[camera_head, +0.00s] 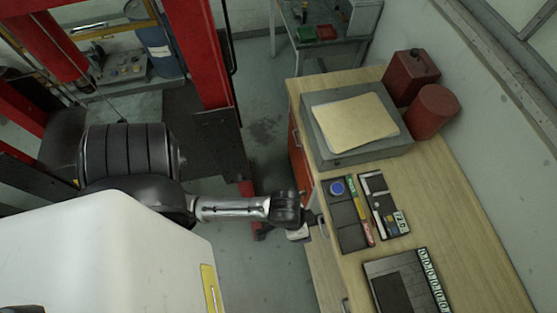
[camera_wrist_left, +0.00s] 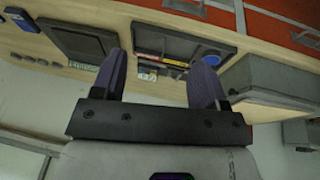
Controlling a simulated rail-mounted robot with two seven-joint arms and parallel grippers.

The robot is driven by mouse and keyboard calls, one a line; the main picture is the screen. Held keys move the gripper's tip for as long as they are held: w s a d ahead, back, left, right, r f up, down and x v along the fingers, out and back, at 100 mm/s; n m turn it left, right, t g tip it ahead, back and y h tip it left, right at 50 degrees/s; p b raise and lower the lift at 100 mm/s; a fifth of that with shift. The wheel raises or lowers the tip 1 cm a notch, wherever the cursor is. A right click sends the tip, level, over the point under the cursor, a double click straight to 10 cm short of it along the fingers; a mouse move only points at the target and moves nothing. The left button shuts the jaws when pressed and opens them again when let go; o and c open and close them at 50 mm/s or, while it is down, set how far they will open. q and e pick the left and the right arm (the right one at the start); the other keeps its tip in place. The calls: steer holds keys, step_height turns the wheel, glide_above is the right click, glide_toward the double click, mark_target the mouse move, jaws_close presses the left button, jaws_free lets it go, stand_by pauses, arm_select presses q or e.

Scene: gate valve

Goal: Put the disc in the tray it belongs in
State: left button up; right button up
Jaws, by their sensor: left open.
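A round blue disc (camera_head: 337,187) lies at the upper end of a dark divided tray (camera_head: 345,212) on the wooden workbench. The disc (camera_wrist_left: 210,58) also shows in the left wrist view, partly behind a finger. A second dark tray (camera_head: 385,205) with pale labels lies to its right. A larger dark tray (camera_head: 390,285) with a row of round green-and-white marks lies nearer the bottom. My left gripper (camera_head: 313,222) is at the bench's left edge, beside the divided tray. Its fingers (camera_wrist_left: 158,65) are open and apart, with nothing between them. My right gripper is not seen.
A grey box (camera_head: 318,130) with a tan sheet on top stands beyond the trays. A red can (camera_head: 410,75) and a red cylinder (camera_head: 433,110) stand by the wall. The bench top right of the trays is clear. A red post (camera_head: 205,55) stands left of the bench.

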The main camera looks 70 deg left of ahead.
arm_select(q)
steer(key=s+a+r+y, duration=0.1)
steer(key=s+a+r, duration=0.2)
steer(key=s+a, duration=0.1)
steer(key=shift+s+a+m+y, duration=0.3)
steer(key=shift+s+m, duration=0.1)
steer(key=shift+s, duration=0.4)
steer(key=shift+r, duration=0.1)
stand_by(0.4)
